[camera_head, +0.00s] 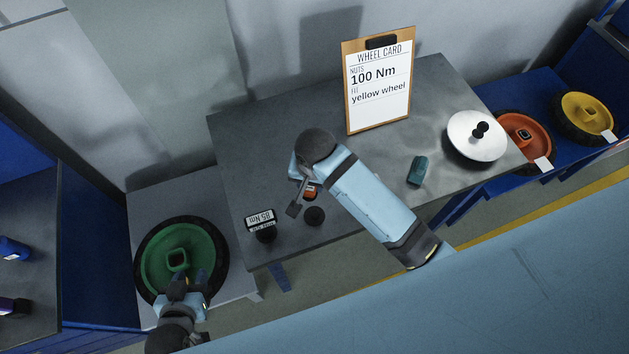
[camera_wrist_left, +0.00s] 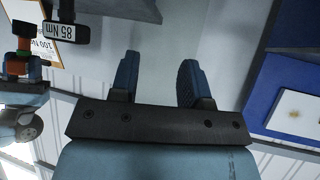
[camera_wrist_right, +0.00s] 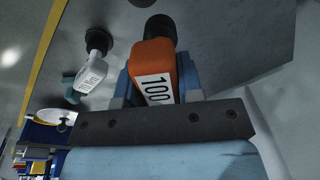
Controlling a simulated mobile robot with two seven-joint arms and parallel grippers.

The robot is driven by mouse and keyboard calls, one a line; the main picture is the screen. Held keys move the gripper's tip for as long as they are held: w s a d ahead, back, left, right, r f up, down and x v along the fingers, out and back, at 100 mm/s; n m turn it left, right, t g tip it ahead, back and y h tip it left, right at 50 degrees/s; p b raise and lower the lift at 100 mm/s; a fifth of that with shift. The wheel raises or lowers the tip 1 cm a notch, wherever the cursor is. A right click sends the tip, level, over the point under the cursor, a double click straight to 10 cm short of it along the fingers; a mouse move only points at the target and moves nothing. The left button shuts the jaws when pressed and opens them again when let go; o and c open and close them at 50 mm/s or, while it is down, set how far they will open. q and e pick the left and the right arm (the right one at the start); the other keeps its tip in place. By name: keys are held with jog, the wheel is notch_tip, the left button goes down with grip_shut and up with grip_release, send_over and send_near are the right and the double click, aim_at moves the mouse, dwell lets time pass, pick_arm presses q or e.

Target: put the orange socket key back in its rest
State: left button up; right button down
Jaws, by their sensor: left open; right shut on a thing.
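The orange socket key (camera_wrist_right: 160,70), labelled 100, is held in my right gripper (camera_wrist_right: 160,88), with its black socket end (camera_wrist_right: 160,27) pointing away from the jaws. In the head view, part of the orange key (camera_head: 311,192) shows beside my right gripper (camera_head: 303,190), above the grey table. A round black rest (camera_head: 314,215) stands on the table just below it, apart from the key in this view. A black round piece also shows at the top edge of the right wrist view (camera_wrist_right: 142,3). My left gripper (camera_head: 187,284) is open and empty over the green wheel (camera_head: 205,250).
A key labelled 85 Nm (camera_head: 262,222) stands left of the black rest. Another pale key (camera_wrist_right: 95,68) stands on the table, hidden by my right arm in the head view. A clipboard (camera_head: 378,85), teal block (camera_head: 417,170) and white disc (camera_head: 477,136) are farther right.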

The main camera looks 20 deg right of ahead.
jog(key=shift+s+d+r+g, duration=0.1)
jog(key=shift+s+g, duration=0.6)
jog(key=shift+s, duration=0.2)
pick_arm(q)
jog(key=shift+s+a, duration=0.1)
jog(key=shift+a, duration=0.2)
jog(key=shift+r, duration=0.1)
jog(key=shift+f+m+b, duration=0.25)
jog(key=shift+m+b, duration=0.05)
jog(key=shift+b, duration=0.2)
pick_arm(e)
notch_tip(320, 180, down, 6)
jog(key=shift+r, duration=0.15)
pick_arm(q)
jog(key=shift+s, duration=0.1)
jog(key=shift+r, duration=0.15)
